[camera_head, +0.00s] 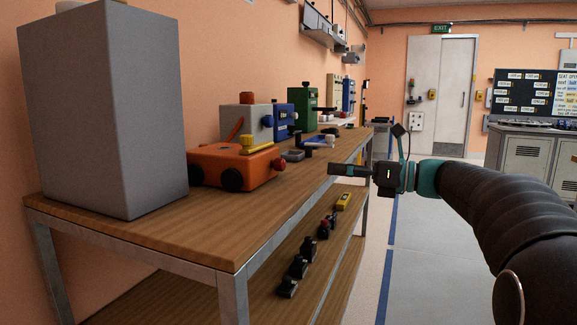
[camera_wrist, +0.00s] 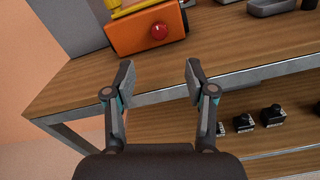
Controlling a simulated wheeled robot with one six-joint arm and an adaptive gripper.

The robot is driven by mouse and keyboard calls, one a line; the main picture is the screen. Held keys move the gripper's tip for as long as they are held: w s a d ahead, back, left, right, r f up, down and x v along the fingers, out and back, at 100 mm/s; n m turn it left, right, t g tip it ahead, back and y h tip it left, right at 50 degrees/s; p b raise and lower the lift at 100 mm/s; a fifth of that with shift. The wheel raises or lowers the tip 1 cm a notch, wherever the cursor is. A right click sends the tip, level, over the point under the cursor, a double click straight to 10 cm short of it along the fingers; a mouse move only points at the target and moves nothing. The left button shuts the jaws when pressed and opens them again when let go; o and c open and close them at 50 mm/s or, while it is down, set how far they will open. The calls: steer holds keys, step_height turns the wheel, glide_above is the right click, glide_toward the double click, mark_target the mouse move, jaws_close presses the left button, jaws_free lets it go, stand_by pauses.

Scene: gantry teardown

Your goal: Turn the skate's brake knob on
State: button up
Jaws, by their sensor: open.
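The orange skate (camera_head: 228,167) with black wheels stands on the wooden bench top, with a yellow bar (camera_head: 257,148) on it. Its red round knob (camera_head: 279,164) is on the end facing my gripper. In the wrist view the skate (camera_wrist: 135,36) is at the top, and the red knob (camera_wrist: 159,31) lies beyond the gap between my fingers. My gripper (camera_wrist: 158,72) is open and empty, with both fingers apart. In the head view my gripper (camera_head: 335,170) is at the bench's front edge, right of the knob and clear of it.
A large grey box (camera_head: 108,115) stands left of the skate. Grey, blue and green units (camera_head: 303,92) and small trays (camera_head: 293,155) are farther along the bench (camera_head: 150,228). A lower shelf holds black parts (camera_head: 299,266) and a yellow item (camera_head: 343,200). The aisle floor is clear.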

mark_target(284, 164)
steer(key=x, duration=1.2)
steer(key=shift+a+f+b, duration=0.1)
steer(key=shift+a+b, duration=0.25)
steer(key=shift+b, duration=0.05)
jaws_close()
